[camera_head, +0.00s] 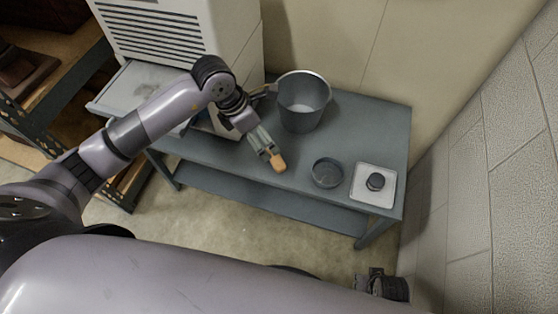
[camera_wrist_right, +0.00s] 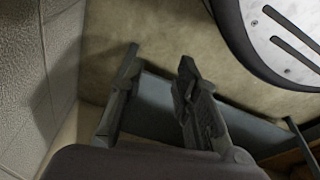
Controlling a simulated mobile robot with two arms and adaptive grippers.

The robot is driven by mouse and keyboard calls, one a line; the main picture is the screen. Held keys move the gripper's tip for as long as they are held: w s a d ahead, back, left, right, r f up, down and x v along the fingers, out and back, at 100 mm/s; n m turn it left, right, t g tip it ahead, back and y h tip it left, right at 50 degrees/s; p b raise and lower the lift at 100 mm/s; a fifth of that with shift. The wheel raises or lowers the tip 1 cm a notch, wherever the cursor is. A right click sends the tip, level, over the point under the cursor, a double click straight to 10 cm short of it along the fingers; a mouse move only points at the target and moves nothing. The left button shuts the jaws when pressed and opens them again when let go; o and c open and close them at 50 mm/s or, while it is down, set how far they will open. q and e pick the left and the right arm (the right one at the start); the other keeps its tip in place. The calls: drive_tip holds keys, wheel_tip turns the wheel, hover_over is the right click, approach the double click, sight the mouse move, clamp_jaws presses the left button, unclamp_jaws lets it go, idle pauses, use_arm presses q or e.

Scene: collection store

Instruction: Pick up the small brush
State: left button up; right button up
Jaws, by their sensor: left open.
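My left gripper (camera_head: 264,143) reaches down over the grey table (camera_head: 228,160), left of the bucket. It is open. A small tan-orange piece (camera_head: 277,162) shows at its fingertips; it looks like one end of the small brush, but the gripper hides the rest. I cannot tell whether the fingers touch it. My right gripper (camera_head: 383,284) is low at the right, off the table. In the right wrist view (camera_wrist_right: 160,58) its two fingers are apart with nothing between them.
A grey metal bucket (camera_head: 303,108) stands at the table's back. A white cabinet (camera_head: 180,35) stands behind left. A block wall (camera_head: 475,170) bounds the right.

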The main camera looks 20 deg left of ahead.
use_arm(q)
drive_tip(key=a, duration=0.1)
drive_tip(key=b, duration=0.2)
hover_over(275, 157)
drive_tip(key=s+a, duration=0.1)
drive_tip(key=s, duration=0.1)
drive_tip(key=shift+y, duration=0.4)
wheel_tip(275, 157, down, 10)
drive_tip(key=shift+a+f, duration=0.15)
drive_tip(key=shift+f, duration=0.05)
drive_tip(key=shift+w+b+x, duration=0.15)
drive_tip(key=shift+b+x, duration=0.2)
drive_tip(key=shift+x, duration=1.25)
drive_tip(key=shift+w+b+x, duration=0.1)
drive_tip(key=shift+b+x, duration=0.2)
drive_tip(key=shift+x, duration=1.25)
drive_tip(key=shift+a, duration=0.1)
use_arm(e)
wheel_tip(275, 157, up, 11)
drive_tip(key=w, duration=0.2)
drive_tip(key=shift+w+r+t, duration=0.2)
drive_tip(key=shift+w+t, duration=0.05)
drive_tip(key=shift+t, duration=0.05)
use_arm(q)
drive_tip(key=c, duration=1.3)
drive_tip(key=shift+r, duration=0.1)
